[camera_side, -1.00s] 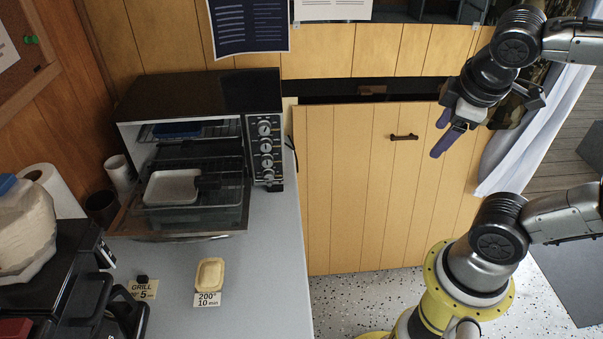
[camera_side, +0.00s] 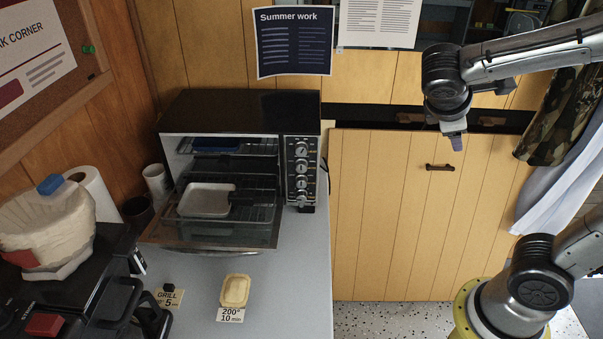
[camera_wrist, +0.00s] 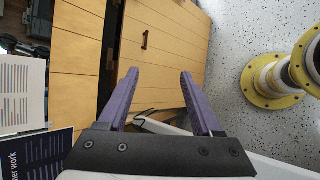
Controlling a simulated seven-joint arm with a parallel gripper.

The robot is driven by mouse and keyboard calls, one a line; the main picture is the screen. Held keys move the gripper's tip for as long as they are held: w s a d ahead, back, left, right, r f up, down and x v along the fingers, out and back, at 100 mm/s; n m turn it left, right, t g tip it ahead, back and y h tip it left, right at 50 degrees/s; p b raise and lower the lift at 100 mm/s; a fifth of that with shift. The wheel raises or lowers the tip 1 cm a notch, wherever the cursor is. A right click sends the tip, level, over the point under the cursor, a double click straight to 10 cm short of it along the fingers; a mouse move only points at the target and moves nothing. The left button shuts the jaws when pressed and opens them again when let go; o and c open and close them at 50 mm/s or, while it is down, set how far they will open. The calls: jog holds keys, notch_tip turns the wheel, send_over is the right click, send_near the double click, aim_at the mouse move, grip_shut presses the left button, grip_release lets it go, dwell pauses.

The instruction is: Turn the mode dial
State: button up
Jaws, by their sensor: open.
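The toaster oven (camera_side: 240,112) stands on the grey worktop with its door lowered. Its black control panel at the right front carries a column of several round knobs (camera_side: 301,166); their labels are too small to read, so I cannot tell which is the mode dial. My gripper (camera_side: 455,140) is well to the right of the panel, in front of the yellow cupboard, touching nothing. The wrist view shows its two purple fingers apart and empty (camera_wrist: 158,75). The knobs are not in the wrist view.
A metal tray (camera_side: 207,200) sits on the pulled-out rack. A black appliance (camera_side: 70,290) stands at the left. Free space lies between my gripper and the oven.

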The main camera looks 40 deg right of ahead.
jog(key=w+a+f+n+t+h, duration=0.3)
jog(key=w+a+n, duration=0.2)
jog(key=w, duration=0.3)
jog(key=w+a+f+n+t+h, duration=0.25)
jog(key=w+a+n, duration=0.25)
jog(key=w, duration=0.4)
jog(key=w+a+f+n+t, duration=0.3)
jog(key=a+f+n+t, duration=0.15)
jog(key=a+f, duration=0.2)
jog(key=n+t+y, duration=0.2)
jog(key=n, duration=0.3)
send_near(301, 170)
jog(key=x, duration=0.9)
jog(key=shift+a, duration=0.1)
grip_shut()
